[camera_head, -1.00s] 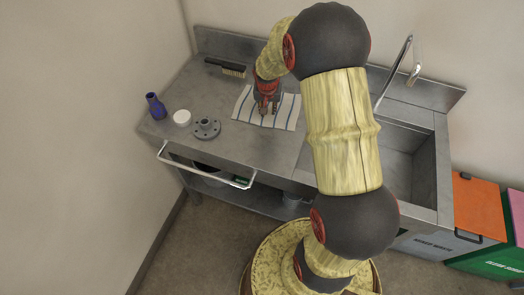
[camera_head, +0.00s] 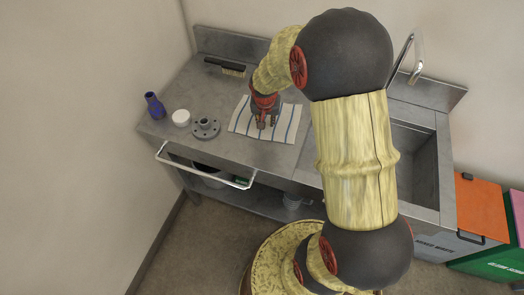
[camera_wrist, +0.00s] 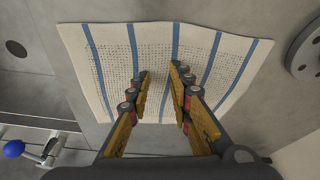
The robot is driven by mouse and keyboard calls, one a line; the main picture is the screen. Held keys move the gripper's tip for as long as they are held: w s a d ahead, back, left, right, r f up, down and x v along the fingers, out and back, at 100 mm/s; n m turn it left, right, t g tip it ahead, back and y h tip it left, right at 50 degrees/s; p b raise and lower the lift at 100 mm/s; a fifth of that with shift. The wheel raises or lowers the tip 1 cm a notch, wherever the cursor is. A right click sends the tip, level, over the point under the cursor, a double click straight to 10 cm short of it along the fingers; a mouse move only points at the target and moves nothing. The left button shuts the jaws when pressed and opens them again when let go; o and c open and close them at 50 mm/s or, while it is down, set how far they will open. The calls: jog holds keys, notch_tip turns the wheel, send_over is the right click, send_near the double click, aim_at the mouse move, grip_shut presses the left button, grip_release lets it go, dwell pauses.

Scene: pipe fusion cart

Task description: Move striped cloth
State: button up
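The striped cloth (camera_head: 246,120), off-white with blue stripes, lies spread on the steel counter left of the sink. It fills the upper middle of the wrist view (camera_wrist: 105,50) and looks flat. My gripper (camera_head: 261,125) points down over the cloth's middle. In the wrist view the two yellow fingertips (camera_wrist: 159,71) lean toward each other with a clear gap between them. Cloth shows in that gap, and no fold is visible there. The fingertips look at or very near the cloth; exact contact is unclear.
A grey flange (camera_head: 205,128), white round container (camera_head: 181,117) and blue bottle (camera_head: 154,105) stand left of the cloth. A brush (camera_head: 226,68) lies behind. The sink (camera_head: 408,160) and faucet (camera_head: 416,60) are right, partly behind my arm. A rail (camera_head: 205,170) runs along the front.

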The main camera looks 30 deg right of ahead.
aim_at(265, 137)
jog(key=shift+s+a+f+b, duration=0.1)
jog(key=shift+s+a+b, duration=0.25)
jog(key=shift+s+a, duration=0.65)
jog(key=shift+s+a+b, duration=0.3)
jog(key=shift+s+a, duration=0.4)
jog(key=shift+s, duration=0.45)
notch_tip(265, 137, up, 7)
jog(key=p, duration=0.4)
jog(key=shift+p, duration=0.3)
jog(key=shift+w, duration=0.1)
